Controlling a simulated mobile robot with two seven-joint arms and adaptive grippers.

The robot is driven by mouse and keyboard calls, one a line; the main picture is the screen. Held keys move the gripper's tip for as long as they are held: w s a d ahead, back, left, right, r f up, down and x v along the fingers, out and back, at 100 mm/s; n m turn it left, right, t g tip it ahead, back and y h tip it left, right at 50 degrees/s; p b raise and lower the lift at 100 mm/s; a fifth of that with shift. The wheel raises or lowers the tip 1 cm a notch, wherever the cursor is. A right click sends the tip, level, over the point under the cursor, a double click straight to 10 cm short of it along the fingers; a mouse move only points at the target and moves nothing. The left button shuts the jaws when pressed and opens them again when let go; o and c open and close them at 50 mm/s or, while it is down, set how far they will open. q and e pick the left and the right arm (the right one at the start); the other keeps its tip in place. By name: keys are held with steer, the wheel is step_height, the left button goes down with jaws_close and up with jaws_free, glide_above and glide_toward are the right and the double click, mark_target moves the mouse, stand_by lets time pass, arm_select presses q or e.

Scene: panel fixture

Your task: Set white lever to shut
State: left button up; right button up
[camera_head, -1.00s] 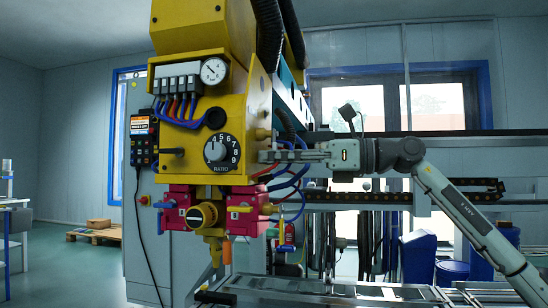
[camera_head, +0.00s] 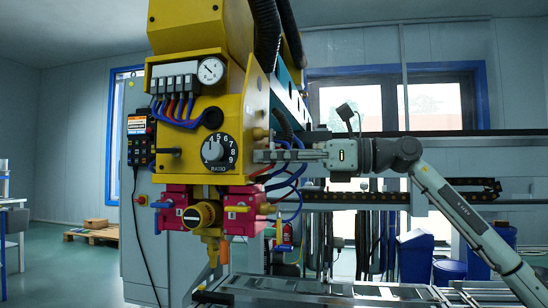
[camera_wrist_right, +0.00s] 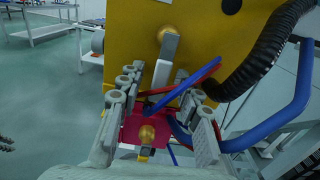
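In the right wrist view, a pale grey-white lever (camera_wrist_right: 163,62) hangs down, slightly slanted, from a brass pivot on the side of the yellow housing (camera_wrist_right: 125,40). A second pale piece shows just to the right of its lower part; I cannot tell whether it belongs to the lever. My right gripper (camera_wrist_right: 160,112) is open, its fingers on either side of the view with the lever ahead between them. No contact is visible. In the head view, my right gripper (camera_head: 262,156) reaches in from the right beside the yellow housing (camera_head: 258,95). My left gripper is not in view.
Red and blue hoses (camera_wrist_right: 185,85) and a thick black corrugated hose (camera_wrist_right: 262,55) run close to the right finger. A pink block (camera_wrist_right: 140,130) with a brass knob lies below. A ratio dial (camera_head: 217,152) and a gauge (camera_head: 211,70) are on the housing's front.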

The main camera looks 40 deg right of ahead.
steer(key=v, duration=1.2)
stand_by(0.5)
